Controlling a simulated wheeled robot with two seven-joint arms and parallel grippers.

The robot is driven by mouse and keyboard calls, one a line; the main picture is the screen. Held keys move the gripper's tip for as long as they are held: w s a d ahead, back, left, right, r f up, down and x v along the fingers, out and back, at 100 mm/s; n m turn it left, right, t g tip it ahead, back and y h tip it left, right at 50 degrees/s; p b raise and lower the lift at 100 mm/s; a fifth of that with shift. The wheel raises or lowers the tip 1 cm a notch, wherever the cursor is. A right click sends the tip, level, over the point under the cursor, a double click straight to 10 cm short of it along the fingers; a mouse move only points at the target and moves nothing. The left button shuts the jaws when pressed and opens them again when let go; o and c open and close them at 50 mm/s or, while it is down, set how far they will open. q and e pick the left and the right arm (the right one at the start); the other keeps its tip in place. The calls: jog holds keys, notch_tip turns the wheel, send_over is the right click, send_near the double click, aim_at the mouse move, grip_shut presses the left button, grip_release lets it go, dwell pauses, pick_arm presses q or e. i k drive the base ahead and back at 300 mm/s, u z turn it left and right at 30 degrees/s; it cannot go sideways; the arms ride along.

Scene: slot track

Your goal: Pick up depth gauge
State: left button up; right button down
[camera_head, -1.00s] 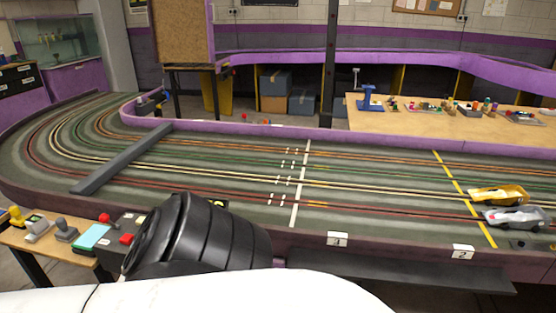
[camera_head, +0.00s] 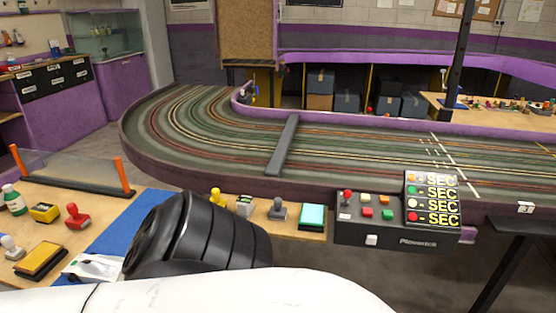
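I cannot surely pick out the depth gauge. Candidates are small tools on the wooden bench at the track's near edge: a yellow piece (camera_head: 216,198), a pale grey block-like piece (camera_head: 245,206) and a dark grey piece (camera_head: 278,209). A teal-topped flat box (camera_head: 313,215) lies just right of them. A black, ribbed part of my own arm covers some of the bench's middle and may hide things. Neither gripper shows, so I cannot see whether they hold anything.
A control box (camera_head: 383,236) adjoins the right end. The slot track (camera_head: 350,165) lies behind.

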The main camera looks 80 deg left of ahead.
aim_at(245, 207)
jog(key=u, duration=0.1)
jog(key=k, duration=0.05)
jog(key=u, duration=1.35)
